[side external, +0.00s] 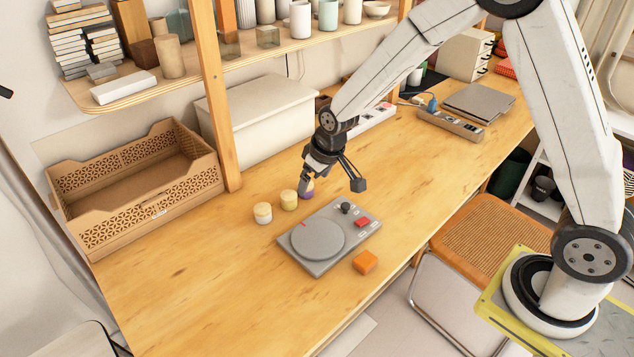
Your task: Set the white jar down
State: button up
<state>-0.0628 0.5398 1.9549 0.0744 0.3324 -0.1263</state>
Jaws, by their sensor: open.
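The white jar (264,217), with a pale yellow lid, stands upright on the wooden table at the left end of a short row of jars. A yellowish jar (289,201) stands just right of it. A purple jar (308,194) is at the right end, partly hidden behind a finger of my gripper. My gripper (331,187) is open, with its fingers spread wide and nothing between them that I can see. It is to the right of the white jar and apart from it. Whether its left finger touches the purple jar I cannot tell.
A grey turntable device (318,240) lies in front of the jars, with an orange block (364,262) beside it. A brown crate (200,185) and a white box (255,120) stand behind. A shelf post (212,100) rises at the back. The table's front left is clear.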

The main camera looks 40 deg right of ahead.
jog(key=s+d+r, duration=0.1)
jog(key=s+r, duration=0.1)
jog(key=s, duration=0.7)
jog(key=s+d+r+m+g, duration=0.1)
jog(key=s+d+r, duration=0.1)
jog(key=s, duration=0.8)
jog(key=shift+d+h, duration=0.2)
jog(key=shift+h, duration=0.1)
jog(key=shift+w+m, duration=0.1)
jog(key=shift+m, duration=0.2)
jog(key=m+t+y, duration=0.4)
jog(key=m+y, duration=0.2)
jog(key=m, duration=2.1)
send_near(262, 208)
jog(key=x, duration=0.4)
jog(key=shift+w+f, duration=0.2)
jog(key=shift+w, duration=0.05)
